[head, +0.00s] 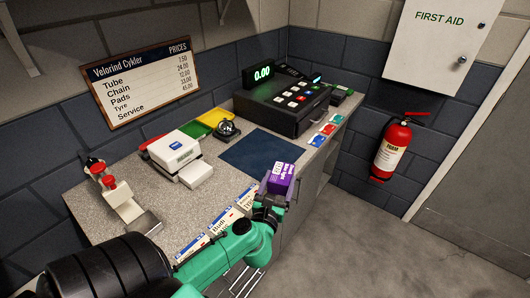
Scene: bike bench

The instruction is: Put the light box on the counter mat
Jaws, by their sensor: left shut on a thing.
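The light box (280,179), a small purple carton with white print, is held in my left gripper (272,190) at the front edge of the counter. My left gripper is shut on it. The counter mat (258,154) is a flat dark blue rectangle on the grey speckled counter, just behind and left of the box. The mat's visible surface is bare. The box overlaps the mat's near right corner in the head view, and I cannot tell its height above the counter. My right gripper is not in view.
A cash register (290,103) stands behind the mat. A white card terminal (182,157), coloured trays (213,121) and a round black item (227,129) are to the left. Coloured cards (322,135) lie right of the mat. Printed packets (222,221) line the front edge.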

